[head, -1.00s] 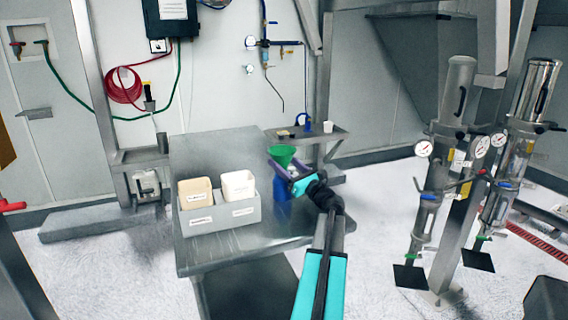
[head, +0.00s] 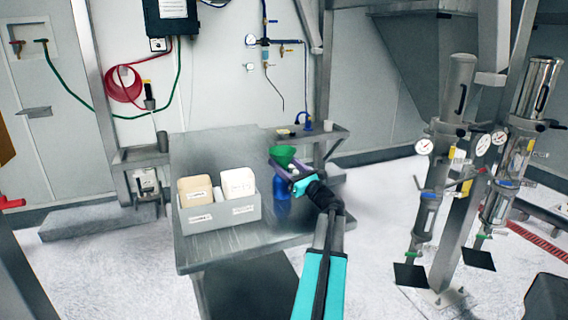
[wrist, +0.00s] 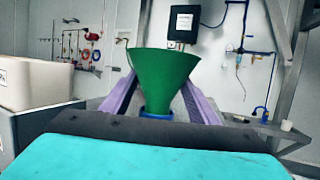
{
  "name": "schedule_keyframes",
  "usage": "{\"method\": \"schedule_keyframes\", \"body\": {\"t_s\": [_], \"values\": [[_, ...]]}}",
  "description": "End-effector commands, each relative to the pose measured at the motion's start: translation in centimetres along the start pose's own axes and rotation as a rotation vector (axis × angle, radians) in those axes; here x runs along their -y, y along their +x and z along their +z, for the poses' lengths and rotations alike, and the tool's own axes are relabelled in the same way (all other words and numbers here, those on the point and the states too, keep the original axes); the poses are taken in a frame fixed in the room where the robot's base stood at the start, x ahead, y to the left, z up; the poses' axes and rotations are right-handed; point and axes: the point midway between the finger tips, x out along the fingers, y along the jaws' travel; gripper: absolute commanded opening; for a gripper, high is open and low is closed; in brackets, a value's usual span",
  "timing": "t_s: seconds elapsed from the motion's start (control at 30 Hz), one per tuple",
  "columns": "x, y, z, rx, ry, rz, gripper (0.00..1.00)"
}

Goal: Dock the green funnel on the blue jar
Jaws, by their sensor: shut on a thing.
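The green funnel (head: 283,154) is upright over the table's right side, and its wide cone fills the middle of the wrist view (wrist: 163,72). My gripper (head: 284,172) is shut on the funnel's lower part, with a purple finger on each side of it. The blue jar (head: 281,186) stands on the table directly below the funnel. Its blue top shows just under the cone in the wrist view (wrist: 157,111). The fingers and my wrist hide where the spout meets the jar, so I cannot tell whether it is seated.
A grey bin (head: 222,216) with two labelled white and cream containers stands left of the jar on the metal table (head: 215,150). A small shelf (head: 325,134) with a blue fitting is behind the jar. Metal column equipment (head: 440,150) stands at the right.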

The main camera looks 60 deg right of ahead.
Motion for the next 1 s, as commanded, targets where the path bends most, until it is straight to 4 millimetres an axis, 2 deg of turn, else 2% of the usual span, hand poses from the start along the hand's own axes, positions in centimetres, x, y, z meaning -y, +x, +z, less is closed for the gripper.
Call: {"method": "schedule_keyframes", "body": {"t_s": [1.0], "values": [[0.0,-0.4,-1.3,0.0,0.0,0.0,0.11]]}}
